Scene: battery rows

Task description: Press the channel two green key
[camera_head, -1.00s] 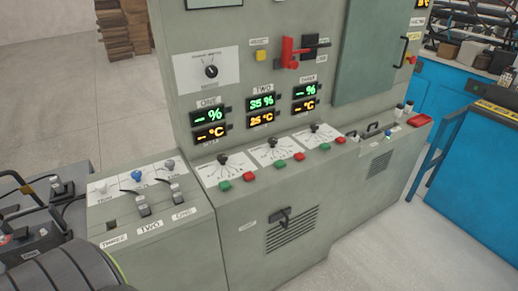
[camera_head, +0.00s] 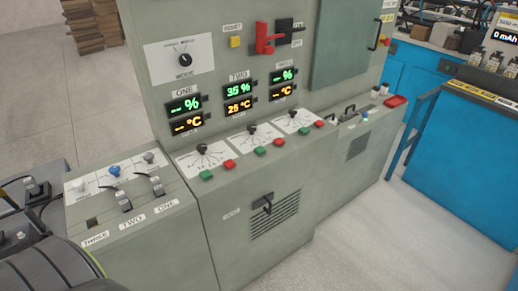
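The channel two green key (camera_head: 260,151) is a small green button on the sloped ledge of the grey-green cabinet (camera_head: 225,222). It sits below the middle dial (camera_head: 252,131), with a red key (camera_head: 279,142) just to its right. The display labelled TWO (camera_head: 239,89) reads 35 % above an orange 25 °C. Other green keys sit under channel one (camera_head: 206,175) and channel three (camera_head: 304,131). Nothing touches the channel two green key, and it is in full sight. Neither gripper shows.
A lower box (camera_head: 140,240) with knobs and black levers adjoins the cabinet's left side. A red lever (camera_head: 268,40) and a yellow button (camera_head: 236,42) are on the upright panel. A blue bench (camera_head: 465,150) stands at right. Floor (camera_head: 350,245) in front is clear.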

